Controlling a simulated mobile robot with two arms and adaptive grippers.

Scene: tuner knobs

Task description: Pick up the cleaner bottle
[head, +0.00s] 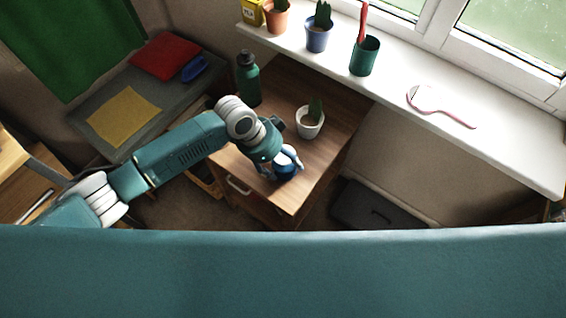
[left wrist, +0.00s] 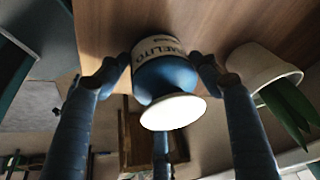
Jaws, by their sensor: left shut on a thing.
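The cleaner bottle (head: 287,160) is blue with a pale part, over the front part of the small wooden cabinet top. In the left wrist view the bottle (left wrist: 165,78) shows a cream label with dark letters and a wide white round end facing the camera. My left gripper (head: 278,166) is around it. In the left wrist view the fingers (left wrist: 163,75) press on both sides of the bottle, with a third finger below it in the picture. I cannot tell whether the bottle touches the wood. My right gripper is not in view.
A white pot with a cactus (head: 310,122) stands close behind the bottle, and also shows in the left wrist view (left wrist: 262,65). A dark green flask (head: 248,78) stands at the cabinet's back left. The windowsill (head: 400,100) holds pots, a green cup and a pale hand mirror.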

